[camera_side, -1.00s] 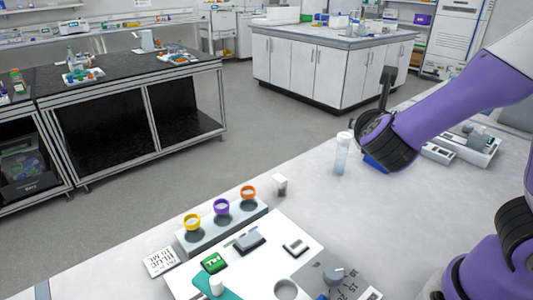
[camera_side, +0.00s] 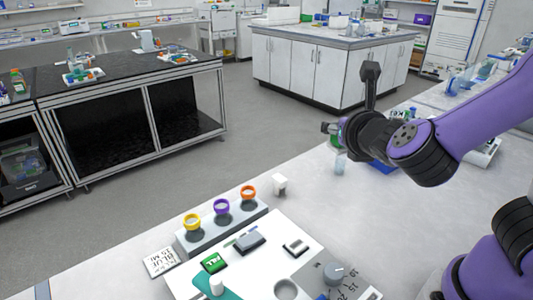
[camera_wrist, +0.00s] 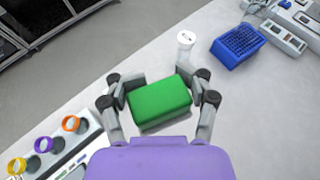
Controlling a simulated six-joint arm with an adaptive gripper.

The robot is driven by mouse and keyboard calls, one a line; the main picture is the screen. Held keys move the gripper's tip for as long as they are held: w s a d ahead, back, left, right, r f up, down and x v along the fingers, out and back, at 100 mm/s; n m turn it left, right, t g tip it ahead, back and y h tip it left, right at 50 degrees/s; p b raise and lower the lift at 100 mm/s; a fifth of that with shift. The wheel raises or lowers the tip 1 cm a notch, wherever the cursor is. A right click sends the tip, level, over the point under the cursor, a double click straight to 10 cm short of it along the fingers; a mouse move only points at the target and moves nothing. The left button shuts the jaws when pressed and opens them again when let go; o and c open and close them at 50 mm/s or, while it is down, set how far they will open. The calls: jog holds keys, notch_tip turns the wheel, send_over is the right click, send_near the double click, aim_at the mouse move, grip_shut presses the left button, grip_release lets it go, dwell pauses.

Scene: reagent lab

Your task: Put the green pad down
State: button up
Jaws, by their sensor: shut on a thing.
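The green pad (camera_wrist: 160,102) is a thick rectangular block in the wrist view. My gripper (camera_wrist: 158,90) is shut on it, with a finger at each short side. In the side view my gripper (camera_side: 334,128) is up over the back part of the white bench, and only a small green bit of the pad (camera_side: 334,141) shows below the fingers. The pad appears to be held above the bench; its underside is hidden.
A clear capped bottle (camera_wrist: 186,42) stands just beyond the pad, near a blue rack (camera_wrist: 237,47). A holder with yellow, purple and orange rings (camera_side: 222,220) and a white board (camera_side: 265,245) with small items are at the front. Bare bench lies between.

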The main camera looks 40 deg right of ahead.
jog(key=s+d+f+m+g+h, duration=0.4)
jog(key=s+d+f+m+g, duration=0.2)
jog(key=s+f+m+g, duration=0.15)
jog(key=m+g, duration=0.7)
jog(key=g, duration=0.1)
send_over(426, 232)
notch_tip(426, 232, down, 5)
jog(key=shift+d+r, duration=0.1)
jog(key=shift+r, duration=0.05)
jog(key=shift+f, duration=2.45)
jog(key=o, duration=1.4)
